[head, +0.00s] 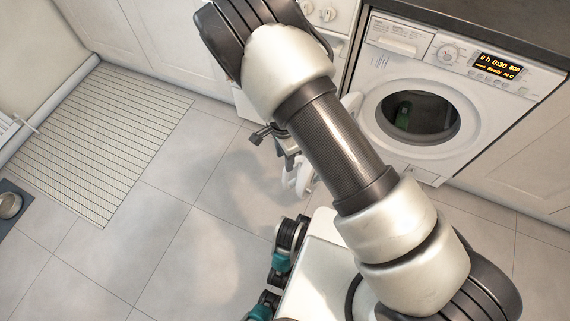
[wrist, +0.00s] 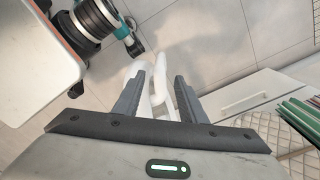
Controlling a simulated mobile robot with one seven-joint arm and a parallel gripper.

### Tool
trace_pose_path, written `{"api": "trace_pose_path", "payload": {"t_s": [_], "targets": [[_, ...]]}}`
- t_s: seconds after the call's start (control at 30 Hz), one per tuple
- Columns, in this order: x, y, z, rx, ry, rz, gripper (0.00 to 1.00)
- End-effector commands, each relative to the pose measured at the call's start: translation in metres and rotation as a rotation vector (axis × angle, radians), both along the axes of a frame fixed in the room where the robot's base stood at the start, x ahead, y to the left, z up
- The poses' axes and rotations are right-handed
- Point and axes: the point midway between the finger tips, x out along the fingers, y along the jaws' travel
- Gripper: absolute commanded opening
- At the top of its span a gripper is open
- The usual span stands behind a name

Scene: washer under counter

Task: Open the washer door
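The white washer (head: 470,140) stands under the counter at the right of the head view. Its round opening (head: 418,112) shows a dark drum with something green inside. A white curved part, which looks like the washer door (head: 302,178) swung out and seen nearly edge-on, shows left of the washer, partly hidden behind my arm. In the wrist view the white curved part (wrist: 158,82) lies between the fingers of my gripper (wrist: 160,80). The fingers stand apart, with gaps visible beside it; I cannot tell if either touches it. In the head view my gripper is mostly hidden by my arm.
A dark counter edge (head: 480,14) runs above the washer. White cabinets (head: 150,40) line the back left. Green slats (wrist: 300,120) show at the wrist view's right.

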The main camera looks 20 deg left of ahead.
Motion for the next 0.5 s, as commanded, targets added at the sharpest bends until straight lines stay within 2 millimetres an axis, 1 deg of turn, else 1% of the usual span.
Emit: {"api": "trace_pose_path", "payload": {"t_s": [0.03, 0.1, 0.2, 0.3, 0.5], "targets": [[0.000, 0.001, 0.013, 0.002, -0.001, 0.001, 0.38], [0.001, 0.001, 0.024, 0.002, -0.001, 0.001, 0.38], [0.001, 0.001, 0.034, 0.000, -0.001, 0.001, 0.38], [0.001, 0.001, 0.040, 0.000, 0.000, 0.000, 0.38], [0.001, 0.001, 0.042, -0.001, 0.000, -0.001, 0.38]]}}
